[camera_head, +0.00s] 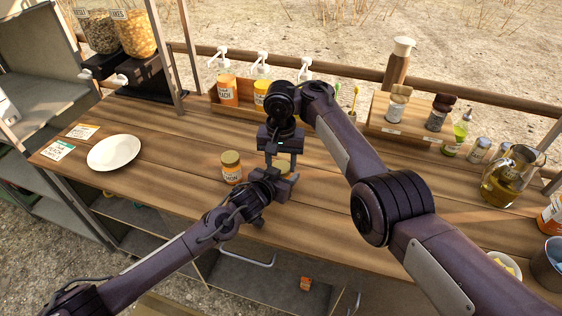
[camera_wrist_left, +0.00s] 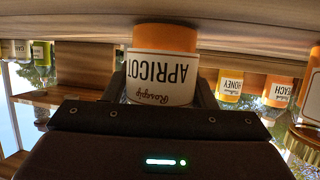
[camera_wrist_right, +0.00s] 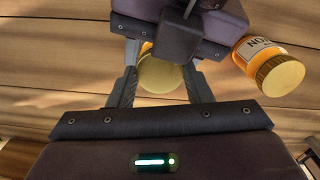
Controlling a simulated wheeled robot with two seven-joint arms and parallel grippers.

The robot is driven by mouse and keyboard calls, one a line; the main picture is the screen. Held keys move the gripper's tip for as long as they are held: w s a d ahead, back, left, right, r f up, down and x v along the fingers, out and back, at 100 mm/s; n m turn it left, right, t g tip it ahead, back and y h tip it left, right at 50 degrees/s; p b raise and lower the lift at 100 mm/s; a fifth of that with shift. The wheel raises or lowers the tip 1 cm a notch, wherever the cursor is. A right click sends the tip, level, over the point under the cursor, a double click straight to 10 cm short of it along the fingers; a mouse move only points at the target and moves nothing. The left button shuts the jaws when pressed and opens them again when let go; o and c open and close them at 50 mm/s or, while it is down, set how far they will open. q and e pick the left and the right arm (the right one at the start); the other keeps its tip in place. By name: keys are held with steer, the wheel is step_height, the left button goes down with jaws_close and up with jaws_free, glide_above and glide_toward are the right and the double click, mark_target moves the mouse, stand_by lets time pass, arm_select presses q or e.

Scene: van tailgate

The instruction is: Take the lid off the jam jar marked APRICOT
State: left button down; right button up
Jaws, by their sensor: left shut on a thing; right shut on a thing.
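The jam jar marked APRICOT (camera_wrist_left: 163,72) is between the fingers of my left gripper (camera_head: 284,182), which is shut on it. Its label reads upside down in the left wrist view. My right gripper (camera_head: 279,150) comes from above and is shut on the jar's gold lid (camera_wrist_right: 161,77), which shows between its fingers in the right wrist view. In the head view the grippers mostly hide jar and lid. I cannot tell whether the lid is apart from the jar.
A second gold-lidded jar (camera_head: 231,168) stands close left of the grippers. A white plate (camera_head: 113,152) lies at the left of the wooden counter (camera_head: 160,185). Pump bottles in a wooden box (camera_head: 235,107) and a spice rack (camera_head: 400,128) line the back. An oil jug (camera_head: 511,178) stands right.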

steer(key=o, duration=1.1)
steer(key=shift+r, duration=2.25)
steer(key=shift+c, duration=0.5)
steer(key=shift+w+a+r, duration=0.1)
steer(key=shift+a+r, duration=0.1)
steer(key=shift+r, duration=0.35)
steer(key=shift+r+m, duration=0.8)
steer(key=shift+r, duration=0.1)
steer(key=shift+d+r, duration=0.1)
steer(key=shift+m, duration=0.3)
steer(key=shift+d+f, duration=0.1)
steer(key=shift+f, duration=3.75)
